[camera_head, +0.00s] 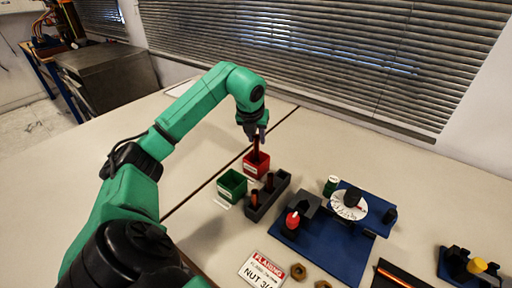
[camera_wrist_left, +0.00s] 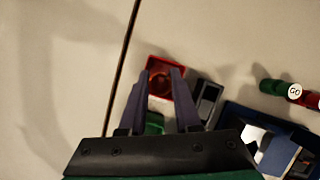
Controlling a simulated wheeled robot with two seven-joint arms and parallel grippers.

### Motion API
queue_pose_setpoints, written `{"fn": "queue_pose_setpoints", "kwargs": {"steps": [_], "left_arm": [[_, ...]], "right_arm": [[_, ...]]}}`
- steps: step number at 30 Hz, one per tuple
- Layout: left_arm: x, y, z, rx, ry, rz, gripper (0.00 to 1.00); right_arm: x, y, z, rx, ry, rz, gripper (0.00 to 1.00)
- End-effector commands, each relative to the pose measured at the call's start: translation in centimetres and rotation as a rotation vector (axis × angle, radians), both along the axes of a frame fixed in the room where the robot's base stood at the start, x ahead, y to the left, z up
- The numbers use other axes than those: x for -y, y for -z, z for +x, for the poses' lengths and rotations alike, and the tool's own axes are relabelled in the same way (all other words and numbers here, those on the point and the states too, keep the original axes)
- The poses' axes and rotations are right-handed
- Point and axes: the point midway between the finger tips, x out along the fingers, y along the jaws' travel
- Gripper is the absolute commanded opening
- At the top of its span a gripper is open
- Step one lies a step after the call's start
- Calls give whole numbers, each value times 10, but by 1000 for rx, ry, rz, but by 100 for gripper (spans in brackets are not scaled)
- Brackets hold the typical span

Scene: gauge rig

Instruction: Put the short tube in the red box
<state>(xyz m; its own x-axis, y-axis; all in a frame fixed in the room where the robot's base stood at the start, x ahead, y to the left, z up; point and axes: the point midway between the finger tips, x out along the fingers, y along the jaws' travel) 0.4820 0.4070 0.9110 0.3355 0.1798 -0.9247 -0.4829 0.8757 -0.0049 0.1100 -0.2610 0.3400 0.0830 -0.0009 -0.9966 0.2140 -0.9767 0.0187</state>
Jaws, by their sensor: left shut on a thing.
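The red box (camera_head: 250,167) stands on the table behind the green box, and its rim also shows in the wrist view (camera_wrist_left: 153,62). My left gripper (camera_head: 257,134) is directly above the red box, pointing down. It is shut on a reddish-brown tube (camera_head: 256,149), which hangs upright with its lower end at or inside the box opening. In the wrist view the tube (camera_wrist_left: 161,82) appears as a round end between the fingers, over the box. Whether it touches the box floor is hidden. My right gripper is not in view.
A green box (camera_head: 231,184) and a dark rack (camera_head: 263,208) holding copper-coloured tubes stand close by. To the right are a blue plate (camera_head: 320,240) with fixtures, a green-capped cylinder (camera_head: 331,185), a label card (camera_head: 262,270) and nuts (camera_head: 298,271). The table left of the boxes is mostly clear.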

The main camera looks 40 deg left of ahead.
Motion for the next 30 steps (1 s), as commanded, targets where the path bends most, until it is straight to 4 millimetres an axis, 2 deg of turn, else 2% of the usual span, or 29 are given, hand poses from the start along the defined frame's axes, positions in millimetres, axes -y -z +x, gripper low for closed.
{"fn": "queue_pose_setpoints", "kwargs": {"steps": [7, 17, 18, 20, 21, 30], "left_arm": [[1, 42, 0, -2, 2, -1, 0], [0, 47, 0, 1, 1, 0, 0], [0, 47, 0, 1, 1, 0, 35], [0, 46, 0, 1, 1, 0, 58], [0, 46, 0, 1, 1, 0, 62], [0, 43, 0, 0, 1, 0, 62]], "right_arm": [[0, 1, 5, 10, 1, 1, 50], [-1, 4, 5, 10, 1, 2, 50], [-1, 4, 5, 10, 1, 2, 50], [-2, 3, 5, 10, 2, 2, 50], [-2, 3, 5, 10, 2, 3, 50], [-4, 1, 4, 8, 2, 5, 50]]}}
